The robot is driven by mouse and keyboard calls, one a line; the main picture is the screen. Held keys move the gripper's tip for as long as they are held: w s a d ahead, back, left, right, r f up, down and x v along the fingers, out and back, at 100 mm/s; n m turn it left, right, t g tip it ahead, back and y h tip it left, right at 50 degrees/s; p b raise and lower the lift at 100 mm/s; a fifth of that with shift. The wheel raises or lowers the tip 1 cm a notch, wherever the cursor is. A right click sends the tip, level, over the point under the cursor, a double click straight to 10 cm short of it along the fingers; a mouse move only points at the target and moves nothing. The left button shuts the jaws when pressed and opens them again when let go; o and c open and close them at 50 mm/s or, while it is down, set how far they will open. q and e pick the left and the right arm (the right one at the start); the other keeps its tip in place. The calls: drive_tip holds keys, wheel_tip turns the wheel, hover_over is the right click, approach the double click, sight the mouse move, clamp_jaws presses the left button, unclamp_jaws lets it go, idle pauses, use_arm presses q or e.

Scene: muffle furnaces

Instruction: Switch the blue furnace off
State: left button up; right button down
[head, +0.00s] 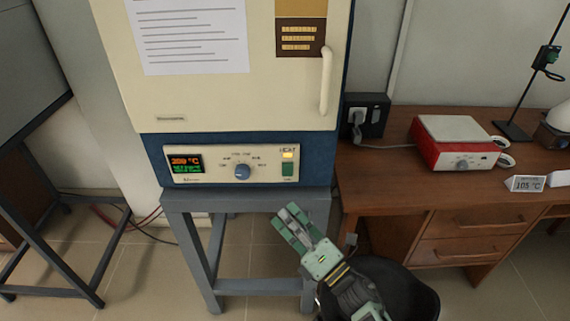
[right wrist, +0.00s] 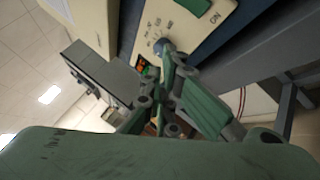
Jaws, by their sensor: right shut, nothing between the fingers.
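The blue furnace (head: 150,147) has a cream door and stands on a grey stand. Its control panel (head: 215,177) has a lit display (head: 184,163) that seems to read 200 °C, a blue knob (head: 242,172), a lit yellow HEAT lamp (head: 288,155) and a green switch (head: 288,169). My right gripper (head: 286,219) is shut and empty, below the panel's right part in the head view. In the right wrist view, the knob (right wrist: 161,46) shows just beyond the fingers, and the green switch (right wrist: 193,5) is at the top edge. My left gripper is not in view.
The grey stand (head: 262,286) is below the furnace. A wooden desk (head: 400,180) stands at right with a red hotplate (head: 455,145) and a 105 °C sign (head: 525,183). A wall socket with plug (head: 365,115) is beside the furnace. Another dark stand (head: 90,285) is at left.

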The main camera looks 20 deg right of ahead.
sight(288, 170)
drive_tip(key=n, duration=0.1)
drive_tip(key=r+y, duration=0.1)
drive_tip(key=a+r+n, duration=0.1)
drive_tip(key=shift+s+r+n+y, duration=0.1)
drive_tip(key=shift+s+n+y, duration=0.15)
drive_tip(key=shift+n+y, duration=0.05)
drive_tip(key=shift+w, duration=0.1)
drive_tip(key=w+d+r+b, duration=0.1)
drive_tip(key=w+d, duration=0.1)
drive_tip(key=w, duration=0.6)
drive_tip(key=shift+w+d+b, duration=0.15)
drive_tip(key=shift+b, duration=0.2)
idle(1.1)
drive_tip(key=shift+w+d+b, duration=0.1)
drive_tip(key=shift+w+b, duration=0.25)
drive_tip(key=shift+w, duration=0.05)
